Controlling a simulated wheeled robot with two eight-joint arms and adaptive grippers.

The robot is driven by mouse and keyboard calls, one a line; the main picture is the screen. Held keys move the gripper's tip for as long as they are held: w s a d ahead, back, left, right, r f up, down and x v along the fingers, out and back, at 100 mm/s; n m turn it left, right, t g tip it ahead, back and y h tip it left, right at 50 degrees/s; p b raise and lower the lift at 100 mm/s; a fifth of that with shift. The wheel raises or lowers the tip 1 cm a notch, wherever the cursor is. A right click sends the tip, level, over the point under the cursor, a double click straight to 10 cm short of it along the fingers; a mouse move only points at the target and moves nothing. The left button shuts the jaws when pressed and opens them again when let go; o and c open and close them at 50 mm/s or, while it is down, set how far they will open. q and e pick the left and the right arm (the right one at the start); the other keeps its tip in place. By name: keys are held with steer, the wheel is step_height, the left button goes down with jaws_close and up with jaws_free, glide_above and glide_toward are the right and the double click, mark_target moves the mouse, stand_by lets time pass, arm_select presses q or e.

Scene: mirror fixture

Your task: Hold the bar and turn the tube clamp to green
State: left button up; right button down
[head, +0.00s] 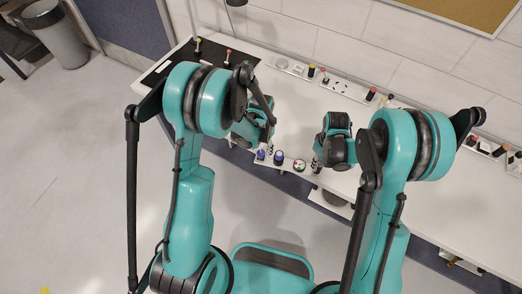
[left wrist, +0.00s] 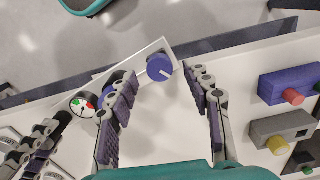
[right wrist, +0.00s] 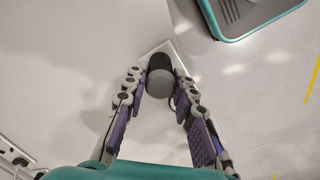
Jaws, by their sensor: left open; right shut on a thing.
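A white plate (left wrist: 150,52) at the table's front edge carries a blue knob (left wrist: 160,68) with a white line. A second blue part (left wrist: 108,94) is mostly hidden behind a left finger. Beside it is a round dial (left wrist: 83,106) with red and green sectors, also in the head view (head: 299,164). I cannot tell which part is the tube clamp. My left gripper (left wrist: 163,76) is open, its fingers on either side of the blue knob, apart from it. My right gripper (right wrist: 160,88) is shut on a dark, grey-ended bar (right wrist: 161,82).
A purple box with a red button (left wrist: 288,86) and a grey box (left wrist: 280,130) stand near the left gripper.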

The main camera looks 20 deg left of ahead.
mark_target(261, 153)
arm_select(q)
step_height(261, 153, up, 10)
stand_by(0.3)
steer(key=shift+f, duration=0.1)
stand_by(0.7)
step_height(261, 153, down, 12)
steer(key=n, duration=1)
steer(key=shift+s+n, duration=0.1)
steer(key=shift+n, duration=0.3)
jaws_close()
